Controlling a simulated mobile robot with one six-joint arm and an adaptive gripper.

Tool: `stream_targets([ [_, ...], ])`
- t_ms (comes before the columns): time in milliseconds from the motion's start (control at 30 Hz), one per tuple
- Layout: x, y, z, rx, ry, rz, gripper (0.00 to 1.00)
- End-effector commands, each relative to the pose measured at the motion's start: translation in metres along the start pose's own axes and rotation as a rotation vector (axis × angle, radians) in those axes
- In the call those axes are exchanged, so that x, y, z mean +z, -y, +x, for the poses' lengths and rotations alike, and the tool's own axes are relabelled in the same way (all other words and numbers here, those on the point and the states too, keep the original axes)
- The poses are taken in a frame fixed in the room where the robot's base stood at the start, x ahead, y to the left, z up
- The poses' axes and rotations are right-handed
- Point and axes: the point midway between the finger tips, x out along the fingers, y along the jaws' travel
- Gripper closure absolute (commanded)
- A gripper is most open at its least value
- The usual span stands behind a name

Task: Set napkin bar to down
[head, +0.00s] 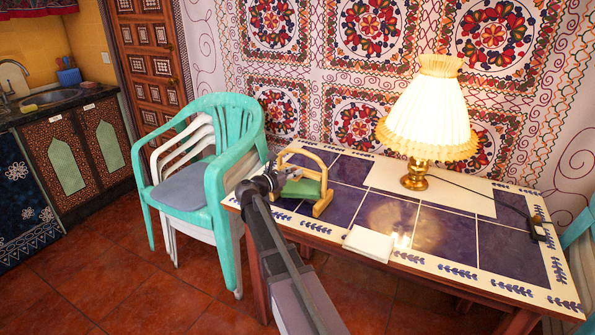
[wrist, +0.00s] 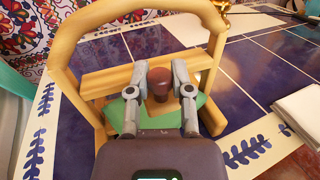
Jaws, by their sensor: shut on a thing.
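The wooden napkin holder (head: 325,196) stands at the left end of the tiled table, with a tall rounded arch. In the wrist view, the arch (wrist: 62,60) rises around a pale wooden bar (wrist: 105,82) lying across the holder. A dark brown knob (wrist: 160,84) is at the bar's middle. Green napkins (wrist: 153,120) show below the bar. My gripper (head: 277,180) reaches the holder's left side. In the wrist view, my gripper (wrist: 160,92) has its two fingers shut on the knob, one at each side. My gripper partly hides the bar and napkins.
A lit lamp (head: 430,110) stands on the table (head: 440,225) behind and right of the holder. A white napkin stack (head: 369,244) lies near the front edge. Stacked chairs (head: 215,150) are on the left. Bare tiles lie right of the holder.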

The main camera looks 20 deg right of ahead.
Motion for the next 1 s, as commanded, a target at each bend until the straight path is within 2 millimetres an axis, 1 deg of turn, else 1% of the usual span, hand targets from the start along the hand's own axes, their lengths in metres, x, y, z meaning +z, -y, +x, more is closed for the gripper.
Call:
stream_targets([
  [500,-0.043,0.0,0.0,0.0,-0.001,0.0,1.0],
  [667,-0.048,0.0,0.0,0.0,-0.001,0.0,1.0],
  [967,-0.047,0.0,0.0,0.0,-0.001,0.0,1.0],
  [1000,-0.047,0.0,0.0,0.0,0.0,0.0,0.69],
])
